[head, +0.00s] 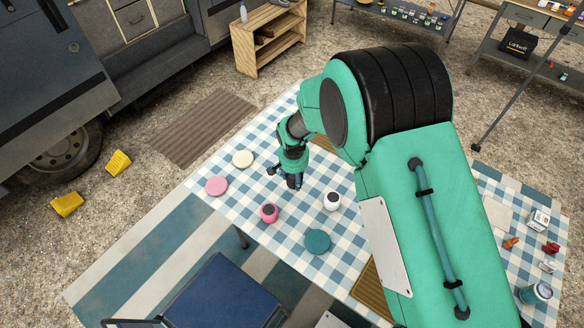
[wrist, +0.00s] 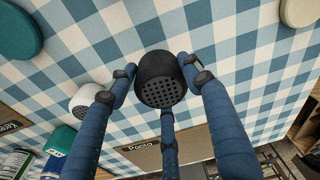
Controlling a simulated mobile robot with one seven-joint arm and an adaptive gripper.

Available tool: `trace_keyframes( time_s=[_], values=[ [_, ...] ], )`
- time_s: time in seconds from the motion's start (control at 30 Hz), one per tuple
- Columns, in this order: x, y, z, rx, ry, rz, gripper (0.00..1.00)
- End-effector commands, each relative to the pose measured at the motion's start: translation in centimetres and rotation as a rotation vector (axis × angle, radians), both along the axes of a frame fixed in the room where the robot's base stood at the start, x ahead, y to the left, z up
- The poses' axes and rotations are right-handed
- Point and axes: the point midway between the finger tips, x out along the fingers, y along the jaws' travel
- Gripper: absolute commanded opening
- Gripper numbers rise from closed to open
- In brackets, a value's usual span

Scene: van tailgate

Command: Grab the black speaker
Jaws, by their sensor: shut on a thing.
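The black speaker (wrist: 161,80), a small dark cylinder with a dotted grille, sits between the blue fingers of my gripper (wrist: 163,82) in the wrist view. The fingers are shut on it. In the head view my gripper (head: 292,179) points down over the far part of the checked table (head: 255,215), and the speaker is mostly hidden among the fingers. I cannot tell whether the speaker touches the cloth.
A pink speaker (head: 268,212) and a white speaker (head: 331,200) stand nearby. Teal (head: 317,241), pink (head: 216,186) and cream (head: 242,159) discs lie on the cloth. A wooden board (wrist: 155,155) lies beyond the speaker. Small items crowd the table's right end.

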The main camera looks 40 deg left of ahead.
Motion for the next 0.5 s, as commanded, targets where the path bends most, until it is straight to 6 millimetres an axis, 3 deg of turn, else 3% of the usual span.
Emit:
trace_keyframes(
  time_s=[0.2,0.5],
  values=[
    [-1.1,-1.2,0.2,0.001,-0.001,0.000,0.19],
    [-1.3,-1.5,0.2,0.001,-0.001,0.000,0.19]
  ],
)
